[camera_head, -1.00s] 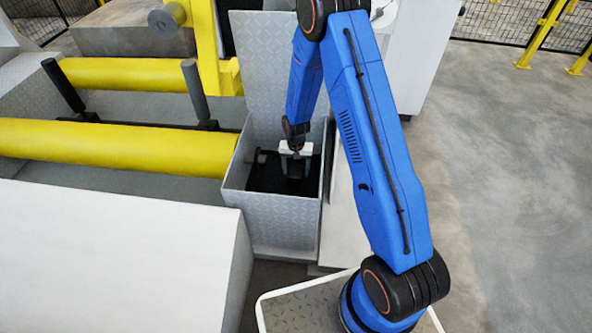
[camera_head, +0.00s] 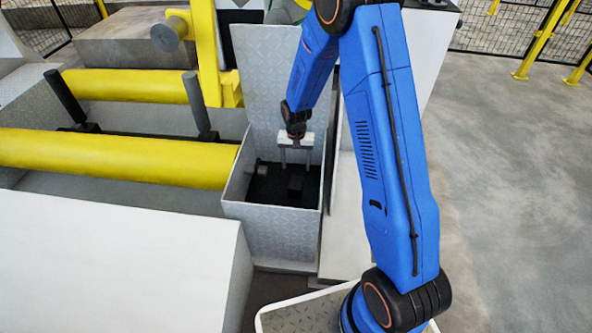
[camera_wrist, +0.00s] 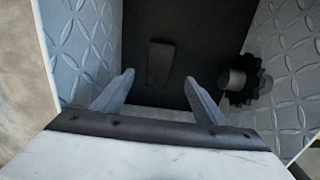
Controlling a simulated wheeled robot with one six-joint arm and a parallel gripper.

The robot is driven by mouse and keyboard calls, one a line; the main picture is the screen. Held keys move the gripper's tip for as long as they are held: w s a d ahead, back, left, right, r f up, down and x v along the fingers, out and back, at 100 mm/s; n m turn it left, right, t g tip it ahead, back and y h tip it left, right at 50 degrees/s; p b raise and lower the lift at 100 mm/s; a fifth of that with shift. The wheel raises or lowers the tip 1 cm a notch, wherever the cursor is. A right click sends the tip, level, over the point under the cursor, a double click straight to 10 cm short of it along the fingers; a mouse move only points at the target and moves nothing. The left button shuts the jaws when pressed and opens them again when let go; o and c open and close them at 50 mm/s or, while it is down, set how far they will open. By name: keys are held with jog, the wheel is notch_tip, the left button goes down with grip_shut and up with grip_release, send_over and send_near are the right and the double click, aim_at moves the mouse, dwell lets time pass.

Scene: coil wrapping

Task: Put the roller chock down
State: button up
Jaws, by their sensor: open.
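The roller chock (camera_head: 296,183), a small dark wedge, lies on the black floor of the grey tread-plate box (camera_head: 270,228). In the wrist view the chock (camera_wrist: 160,63) lies just beyond my fingertips, between their lines and apart from both. My gripper (camera_head: 295,162) is open and empty above the chock, at the mouth of the box. Its two grey fingers also show spread in the wrist view (camera_wrist: 159,80).
The raised lid (camera_head: 265,75) stands behind the box. Yellow rollers (camera_head: 120,155) lie to the left. Open floor (camera_head: 510,200) is at right.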

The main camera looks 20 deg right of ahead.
jog(key=s+d+r+n+t, duration=0.1)
jog(key=s+r, duration=0.4)
jog(key=r, duration=0.4)
jog(key=s+d+r+t, duration=0.1)
jog(key=s+d+r, duration=0.1)
jog(key=s+r, duration=0.5)
jog(key=s+d+r+n, duration=0.1)
jog(key=s+r, duration=0.2)
jog(key=r, duration=0.8)
jog(key=s+d+r+n+t, duration=0.1)
jog(key=s+r, duration=0.3)
jog(key=s, duration=0.7)
jog(key=s+d+r+n+t, duration=0.1)
jog(key=s+r, duration=0.4)
jog(key=s, duration=0.7)
jog(key=shift+s+d+n+t, duration=0.25)
jog(key=shift+d+n+t, duration=0.05)
jog(key=shift+d+t, duration=0.1)
